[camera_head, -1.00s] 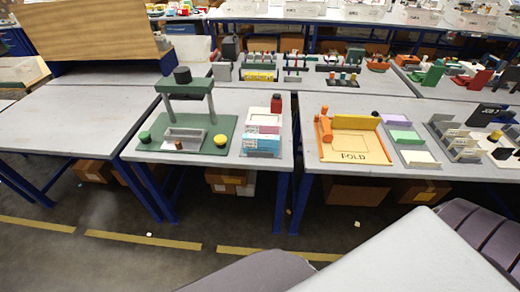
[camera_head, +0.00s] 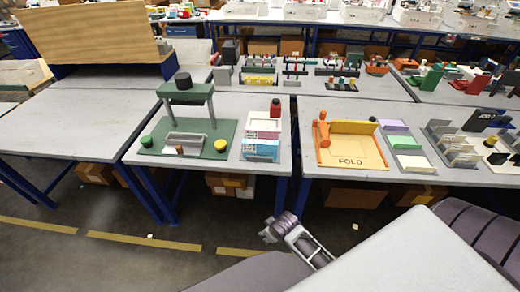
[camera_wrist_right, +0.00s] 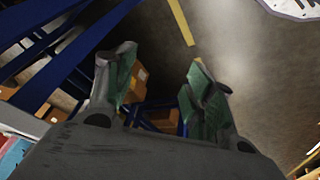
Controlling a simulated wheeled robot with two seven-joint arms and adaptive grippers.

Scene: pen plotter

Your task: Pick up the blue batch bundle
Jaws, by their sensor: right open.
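A light-blue bundle (camera_head: 259,151), which I take for the blue batch bundle, lies at the front of a holder on the middle table. A pink and white stack (camera_head: 263,126) sits just behind it. My right gripper (camera_head: 268,231) is below and in front of the table edge, apart from the bundle. In the right wrist view its two green-padded fingers (camera_wrist_right: 162,78) are spread with nothing between them. A light-blue patch (camera_wrist_right: 14,156) shows at that view's left edge, perhaps the bundle. My left gripper is not in view.
A green press (camera_head: 187,130) stands left of the bundle, with a yellow knob close by. A red bottle (camera_head: 275,107) is behind the stack. An orange FOLD tray (camera_head: 350,145) is on the right table. The left table (camera_head: 70,122) is bare.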

